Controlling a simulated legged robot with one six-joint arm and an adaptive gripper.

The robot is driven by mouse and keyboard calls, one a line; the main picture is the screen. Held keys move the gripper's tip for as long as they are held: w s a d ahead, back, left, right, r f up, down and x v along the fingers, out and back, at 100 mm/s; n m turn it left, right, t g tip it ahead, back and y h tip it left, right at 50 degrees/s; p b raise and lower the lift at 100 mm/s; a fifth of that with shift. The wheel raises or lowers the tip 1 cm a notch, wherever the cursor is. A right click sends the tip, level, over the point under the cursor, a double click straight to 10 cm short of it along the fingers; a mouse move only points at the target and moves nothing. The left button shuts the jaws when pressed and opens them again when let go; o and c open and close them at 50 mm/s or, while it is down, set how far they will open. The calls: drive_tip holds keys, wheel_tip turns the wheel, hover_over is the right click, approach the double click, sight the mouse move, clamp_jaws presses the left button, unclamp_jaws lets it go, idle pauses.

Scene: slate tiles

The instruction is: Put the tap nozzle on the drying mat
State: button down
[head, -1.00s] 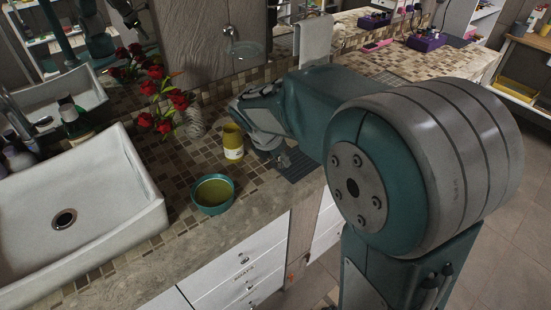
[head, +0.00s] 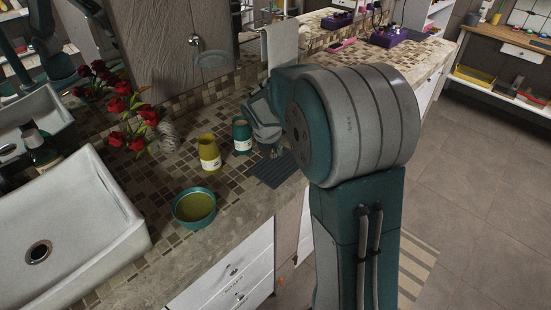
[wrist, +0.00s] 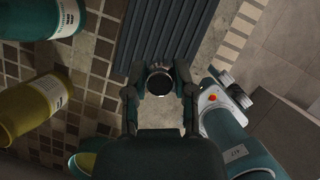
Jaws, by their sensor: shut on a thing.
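The tap nozzle (wrist: 159,84) is a small round piece with a dark face and pale rim in the wrist view. My gripper (wrist: 159,88) is shut on it, one finger on each side. The drying mat (wrist: 170,30) is dark and ribbed, and lies just ahead of the fingertips in the wrist view. In the head view the mat (head: 271,174) lies on the counter near its front edge, below my gripper (head: 277,149). The nozzle is hard to make out there. I cannot tell how high it is above the counter.
A yellow jar (head: 209,153) and a teal jar (head: 242,136) stand left of the gripper. A teal bowl (head: 194,208) sits nearer the front edge. A white basin (head: 85,220), red flowers (head: 130,115) and a hanging towel (head: 280,47) are around.

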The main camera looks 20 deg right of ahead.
sight(278, 162)
drive_tip(key=w+d+f, duration=0.1)
drive_tip(key=d+f, duration=0.1)
drive_tip(key=f, duration=0.1)
drive_tip(key=shift+w+d, duration=0.2)
drive_tip(key=shift+w, duration=0.2)
drive_tip(key=f, duration=0.3)
drive_tip(key=shift+w+a+f, duration=0.1)
drive_tip(key=shift+a, duration=0.15)
drive_tip(key=shift+d, duration=0.1)
drive_tip(key=shift+c, duration=2.2)
unclamp_jaws()
drive_tip(key=shift+f, duration=0.1)
